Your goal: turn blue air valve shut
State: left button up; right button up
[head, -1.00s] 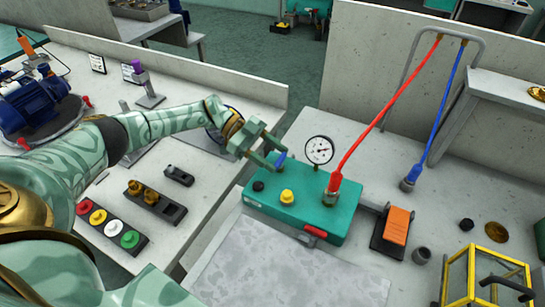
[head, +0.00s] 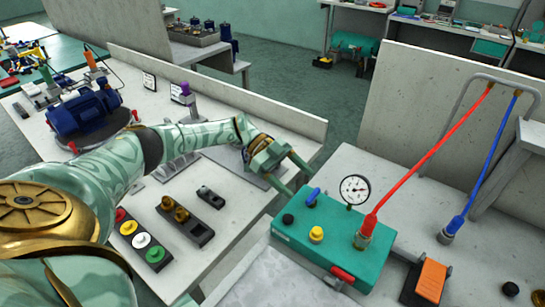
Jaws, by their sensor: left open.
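My left gripper (head: 301,184) reaches in from the left, open and empty. Its two fingers point toward the lever, with the tips just short of it and a small gap showing. My right gripper is not in view.
A pressure gauge (head: 355,189), a yellow knob (head: 316,234) and a black knob (head: 288,219) are close to the valve. A red hose (head: 430,155) rises from the box. An orange pedal (head: 432,279) lies to the right. A low wall (head: 220,95) runs behind the left bench.

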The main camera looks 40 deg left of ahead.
pick_arm(q)
jog(key=b+v, duration=0.3)
jog(key=v, duration=0.9)
jog(key=shift+a, duration=0.1)
